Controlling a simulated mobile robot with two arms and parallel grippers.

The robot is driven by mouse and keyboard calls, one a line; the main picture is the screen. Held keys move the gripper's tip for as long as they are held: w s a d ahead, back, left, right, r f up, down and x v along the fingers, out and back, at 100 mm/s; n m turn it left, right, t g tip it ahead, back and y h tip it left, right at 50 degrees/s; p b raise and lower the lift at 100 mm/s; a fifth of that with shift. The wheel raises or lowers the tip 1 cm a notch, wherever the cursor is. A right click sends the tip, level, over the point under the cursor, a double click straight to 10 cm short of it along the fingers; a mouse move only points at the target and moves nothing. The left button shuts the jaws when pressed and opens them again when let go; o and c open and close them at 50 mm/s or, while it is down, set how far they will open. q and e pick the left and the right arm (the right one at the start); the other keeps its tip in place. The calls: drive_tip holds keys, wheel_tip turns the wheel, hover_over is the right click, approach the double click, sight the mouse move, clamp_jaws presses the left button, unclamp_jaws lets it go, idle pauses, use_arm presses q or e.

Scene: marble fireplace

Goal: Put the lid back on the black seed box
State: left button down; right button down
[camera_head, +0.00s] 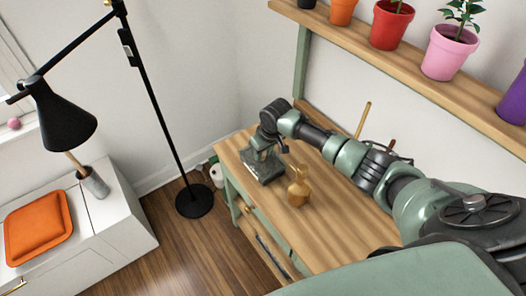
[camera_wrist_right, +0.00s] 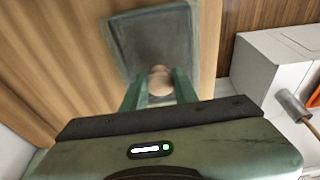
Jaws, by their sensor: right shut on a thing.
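My right gripper (camera_head: 262,153) reaches over the far left end of the wooden-topped cabinet and points down. In the right wrist view its two green fingers (camera_wrist_right: 160,88) are shut on a pale round knob (camera_wrist_right: 160,77). Just beyond the knob is a dark grey square piece with a raised rim (camera_wrist_right: 118,42). In the head view a dark square piece (camera_head: 266,177) shows under the fingers at the cabinet's end. I cannot tell seed box and lid apart here, nor whether they touch. My left gripper is not in view.
A gold-brown bottle-shaped object (camera_head: 298,189) stands on the cabinet top (camera_head: 335,226), close to the right of the dark piece. Potted plants line a shelf (camera_head: 340,30) above. A black floor lamp (camera_head: 160,110) stands left of the cabinet. The cabinet top's front middle is clear.

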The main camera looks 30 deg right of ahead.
drive_tip(key=shift+f, duration=0.25)
idle(0.6)
drive_tip(key=c, duration=0.5)
unclamp_jaws()
drive_tip(key=shift+r, duration=0.1)
drive_tip(key=shift+r+p, duration=3.45)
drive_tip(key=shift+p, duration=0.3)
clamp_jaws()
